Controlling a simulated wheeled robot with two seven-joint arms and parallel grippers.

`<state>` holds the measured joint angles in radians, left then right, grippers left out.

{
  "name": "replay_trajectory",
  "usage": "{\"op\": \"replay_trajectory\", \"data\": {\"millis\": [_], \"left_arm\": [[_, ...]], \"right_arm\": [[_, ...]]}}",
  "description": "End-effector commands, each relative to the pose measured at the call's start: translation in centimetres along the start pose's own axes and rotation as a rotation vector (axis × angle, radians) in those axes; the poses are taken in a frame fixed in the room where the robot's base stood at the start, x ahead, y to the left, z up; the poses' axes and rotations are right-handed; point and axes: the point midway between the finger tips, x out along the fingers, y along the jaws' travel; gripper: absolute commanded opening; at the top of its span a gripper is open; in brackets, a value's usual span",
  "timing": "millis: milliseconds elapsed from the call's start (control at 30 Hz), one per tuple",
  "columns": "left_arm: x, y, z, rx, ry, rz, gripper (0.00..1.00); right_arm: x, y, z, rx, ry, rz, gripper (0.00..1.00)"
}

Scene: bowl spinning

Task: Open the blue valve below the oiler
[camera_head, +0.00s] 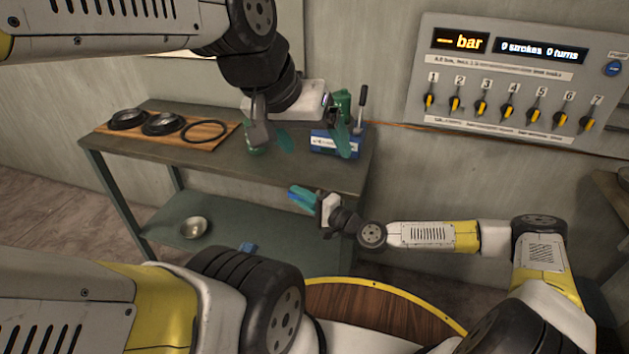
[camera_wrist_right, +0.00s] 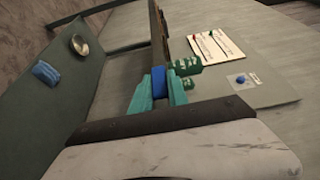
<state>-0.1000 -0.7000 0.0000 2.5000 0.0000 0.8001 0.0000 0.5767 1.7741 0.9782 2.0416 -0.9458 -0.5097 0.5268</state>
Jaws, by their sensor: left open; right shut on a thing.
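My right gripper (camera_head: 300,198) is in front of the bench's front edge, its teal fingers pointing left. It is shut on a small blue piece, clear between its fingertips in the right wrist view (camera_wrist_right: 158,83). I cannot tell whether this is the blue valve's handle. My left gripper (camera_head: 300,148) is open over the bench's right half, fingers down, apart from the right one. Beside it are a blue block with a white label (camera_head: 323,144), a dark lever (camera_head: 362,97) and a green part (camera_head: 343,100). The left gripper partly hides this group, so I cannot make out the oiler.
A wooden board (camera_head: 208,143) with dark round parts lies on the bench's left. The lower shelf (camera_head: 170,212) holds a metal bowl (camera_head: 194,228) and a blue object (camera_head: 247,247). A wall panel (camera_head: 510,74) has several yellow-black knobs. A round wooden top (camera_head: 360,315) is in front.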

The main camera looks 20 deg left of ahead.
Motion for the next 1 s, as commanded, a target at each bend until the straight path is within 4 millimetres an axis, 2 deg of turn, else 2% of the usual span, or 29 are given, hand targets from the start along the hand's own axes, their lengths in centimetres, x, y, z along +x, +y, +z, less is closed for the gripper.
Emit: {"op": "replay_trajectory", "data": {"millis": [500,533,600,1000], "left_arm": [[0.0,0.0,0.0,0.0,0.0,0.0,0.84],[0.0,0.0,0.0,0.0,0.0,0.0,0.84],[0.0,0.0,0.0,0.0,0.0,0.0,0.84],[0.0,0.0,0.0,0.0,0.0,0.0,0.84]], "right_arm": [[0.07,-0.15,0.12,0.008,-0.002,-0.015,0.0],[0.07,-0.15,0.13,0.008,-0.003,-0.015,0.26],[0.06,-0.14,0.13,0.008,-0.003,-0.015,0.4],[-0.51,-0.03,-0.01,0.007,0.0,-0.013,0.42]]}}
